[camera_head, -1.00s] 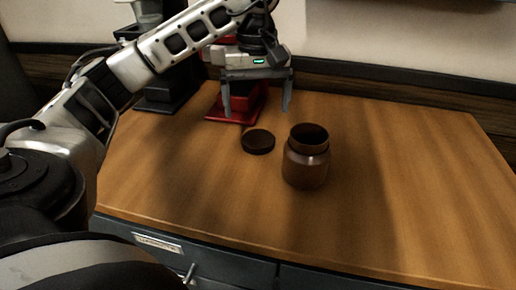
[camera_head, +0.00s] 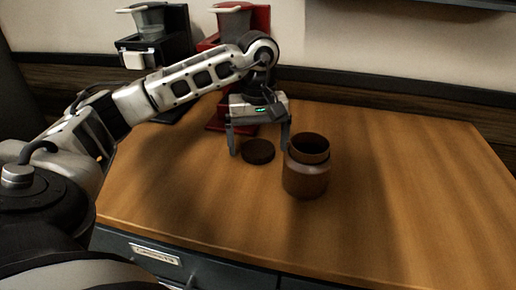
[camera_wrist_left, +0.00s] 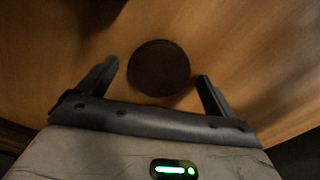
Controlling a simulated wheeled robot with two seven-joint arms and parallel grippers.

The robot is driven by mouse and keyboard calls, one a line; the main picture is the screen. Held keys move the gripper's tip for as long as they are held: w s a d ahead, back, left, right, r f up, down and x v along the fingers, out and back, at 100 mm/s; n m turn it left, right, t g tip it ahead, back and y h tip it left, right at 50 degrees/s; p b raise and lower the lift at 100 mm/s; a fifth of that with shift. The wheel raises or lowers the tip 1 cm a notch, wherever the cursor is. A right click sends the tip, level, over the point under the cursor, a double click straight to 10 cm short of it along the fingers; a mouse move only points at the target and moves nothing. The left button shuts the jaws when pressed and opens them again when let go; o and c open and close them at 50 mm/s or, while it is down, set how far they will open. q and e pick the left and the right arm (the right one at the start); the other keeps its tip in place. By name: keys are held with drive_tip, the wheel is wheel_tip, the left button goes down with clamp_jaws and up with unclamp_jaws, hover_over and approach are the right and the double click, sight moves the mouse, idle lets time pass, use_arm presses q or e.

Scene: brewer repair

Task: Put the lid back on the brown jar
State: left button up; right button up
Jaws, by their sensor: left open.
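The brown jar (camera_head: 306,172) stands upright and open-topped on the wooden table. Its dark round lid (camera_head: 258,151) lies flat on the table just left of the jar. My left gripper (camera_head: 260,150) is open and empty, pointing down above the lid, with one finger to each side of it in the picture. In the left wrist view the lid (camera_wrist_left: 159,68) shows whole, just beyond and between the open fingertips (camera_wrist_left: 157,70). The fingers do not touch it. My right gripper is not in view.
A black coffee brewer (camera_head: 155,50) and a red brewer (camera_head: 240,24) stand at the back left, partly behind my left arm. The wooden table (camera_head: 420,190) is clear to the right of the jar. Drawers (camera_head: 156,255) are below its front edge.

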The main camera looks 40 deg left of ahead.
sight(259, 148)
use_arm(q)
drive_tip(key=shift+f, duration=0.15)
drive_tip(key=c, duration=1.1)
drive_tip(key=shift+r, duration=0.4)
wheel_tip(259, 148, up, 3)
drive_tip(key=shift+f, duration=0.2)
drive_tip(key=s+d+r+p, duration=0.1)
drive_tip(key=s+d+r, duration=0.2)
drive_tip(key=s+d+r+p, duration=0.1)
drive_tip(key=s+d+r, duration=0.2)
drive_tip(key=d, duration=0.1)
drive_tip(key=s+d+r, duration=0.3)
drive_tip(key=shift+d+r+p, duration=0.35)
drive_tip(key=shift+p, duration=0.05)
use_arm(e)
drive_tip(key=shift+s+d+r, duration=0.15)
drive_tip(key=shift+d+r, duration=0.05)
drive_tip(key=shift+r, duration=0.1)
